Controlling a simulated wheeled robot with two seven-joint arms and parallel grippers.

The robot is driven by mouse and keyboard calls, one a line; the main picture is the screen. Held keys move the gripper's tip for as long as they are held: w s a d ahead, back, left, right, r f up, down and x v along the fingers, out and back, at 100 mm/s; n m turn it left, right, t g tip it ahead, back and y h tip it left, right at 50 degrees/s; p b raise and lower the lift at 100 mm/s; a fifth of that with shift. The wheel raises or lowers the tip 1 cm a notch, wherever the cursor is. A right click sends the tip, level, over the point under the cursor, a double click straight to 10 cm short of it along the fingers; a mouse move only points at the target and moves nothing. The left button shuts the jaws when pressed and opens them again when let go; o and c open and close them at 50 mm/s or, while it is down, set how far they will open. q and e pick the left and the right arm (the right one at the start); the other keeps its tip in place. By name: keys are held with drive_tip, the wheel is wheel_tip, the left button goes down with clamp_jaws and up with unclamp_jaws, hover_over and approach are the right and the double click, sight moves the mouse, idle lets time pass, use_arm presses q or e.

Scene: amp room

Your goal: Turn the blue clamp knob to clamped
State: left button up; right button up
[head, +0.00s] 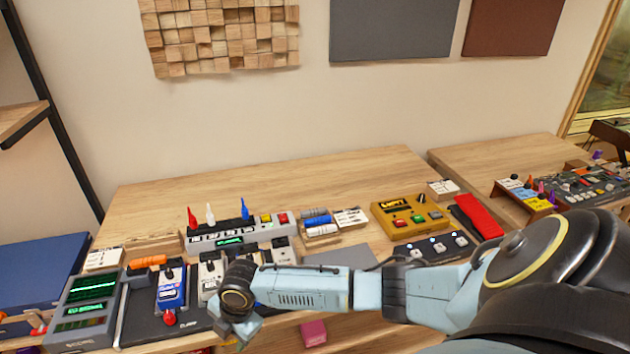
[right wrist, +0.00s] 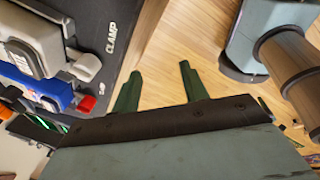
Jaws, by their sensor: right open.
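A dark board marked CLAMP (head: 150,331) lies at the table's front left and also shows in the right wrist view (right wrist: 112,12). On it stand a blue pedal (head: 171,287) with a red knob (head: 169,319) at its front, and grey-white pedals beside it. The red knob (right wrist: 86,104) and a pale knob (right wrist: 85,67) show in the right wrist view. I cannot make out a blue clamp knob for sure; my right arm covers part of that row. My right gripper (head: 240,328) is open and empty (right wrist: 160,86), over the board's front edge. My left gripper is out of view.
Behind the board, a grey unit (head: 240,240) carries red, white and blue upright pointed pieces. A yellow box (head: 410,216), a red pedal (head: 477,215) and a green-screened device (head: 88,308) stand nearby. The back of the table (head: 300,181) is clear.

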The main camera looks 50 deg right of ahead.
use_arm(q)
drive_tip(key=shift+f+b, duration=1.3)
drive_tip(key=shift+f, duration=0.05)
use_arm(e)
drive_tip(key=s+d+f+m, duration=0.2)
drive_tip(key=s+f+m, duration=0.5)
drive_tip(key=s+f, duration=0.3)
drive_tip(key=s+d+f+m+h, duration=0.1)
drive_tip(key=s+d+f+m, duration=0.1)
drive_tip(key=s+f+m, duration=0.4)
drive_tip(key=shift+s+d+f+m+h, duration=0.35)
drive_tip(key=shift+s+f, duration=2.1)
drive_tip(key=shift+f, duration=2.8)
